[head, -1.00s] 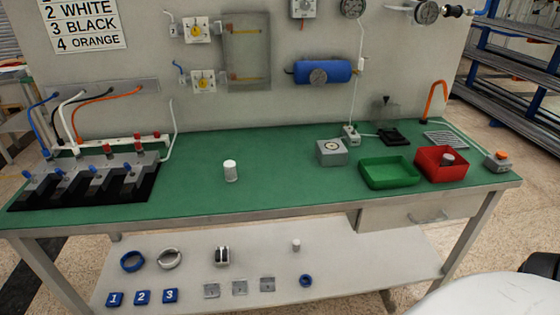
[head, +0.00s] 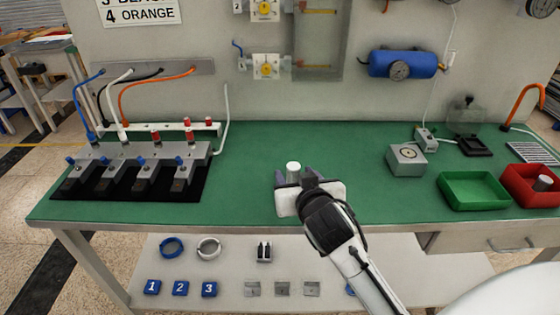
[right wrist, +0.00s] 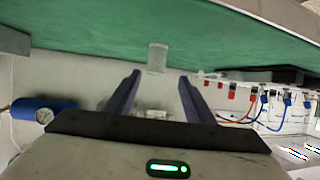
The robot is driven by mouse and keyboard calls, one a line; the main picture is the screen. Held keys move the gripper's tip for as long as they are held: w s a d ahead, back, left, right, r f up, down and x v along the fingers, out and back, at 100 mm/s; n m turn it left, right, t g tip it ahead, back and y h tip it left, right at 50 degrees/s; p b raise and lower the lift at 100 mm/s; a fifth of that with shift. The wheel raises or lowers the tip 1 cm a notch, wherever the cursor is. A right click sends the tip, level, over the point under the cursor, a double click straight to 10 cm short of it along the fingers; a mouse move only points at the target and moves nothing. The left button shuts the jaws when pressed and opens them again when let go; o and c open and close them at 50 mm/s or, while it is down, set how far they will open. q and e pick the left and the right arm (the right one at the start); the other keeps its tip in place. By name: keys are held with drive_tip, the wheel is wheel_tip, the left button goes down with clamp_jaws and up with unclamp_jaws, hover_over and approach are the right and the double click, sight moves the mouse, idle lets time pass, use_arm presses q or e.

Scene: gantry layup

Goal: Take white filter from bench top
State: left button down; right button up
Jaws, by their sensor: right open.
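The white filter (head: 293,170), a small upright cylinder, stands on the green bench top (head: 340,150). It also shows in the right wrist view (right wrist: 158,57), which is upside down. My right gripper (head: 296,178) is open and empty, low over the bench on the near side of the filter. In the right wrist view the two dark fingers (right wrist: 159,76) point toward the filter, and it shows just past their tips, about midway between them. In the head view the gripper body hides the filter's lower part. My left gripper is not in view.
A grey block fixture with blue knobs and hoses (head: 130,170) is at left. A grey gauge box (head: 407,160), green tray (head: 470,203) and red bin (head: 515,190) stand at right. A shelf (head: 400,262) lies below. The bench around the filter is clear.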

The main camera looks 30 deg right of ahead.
sight(292, 170)
drive_tip(key=x, duration=0.3)
drive_tip(key=shift+w+d, duration=0.2)
drive_tip(key=shift+w, duration=0.1)
drive_tip(key=shift+w+d+f, duration=0.2)
drive_tip(key=shift+w+f, duration=0.1)
drive_tip(key=shift+w, duration=0.15)
drive_tip(key=x, duration=0.4)
drive_tip(key=shift+d+f, duration=0.2)
drive_tip(key=shift+d, duration=0.2)
drive_tip(key=shift+w+f, duration=0.15)
drive_tip(key=shift+w, duration=0.1)
drive_tip(key=c, duration=1.1)
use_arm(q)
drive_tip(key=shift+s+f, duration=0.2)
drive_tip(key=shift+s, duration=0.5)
use_arm(e)
drive_tip(key=shift+c, duration=0.2)
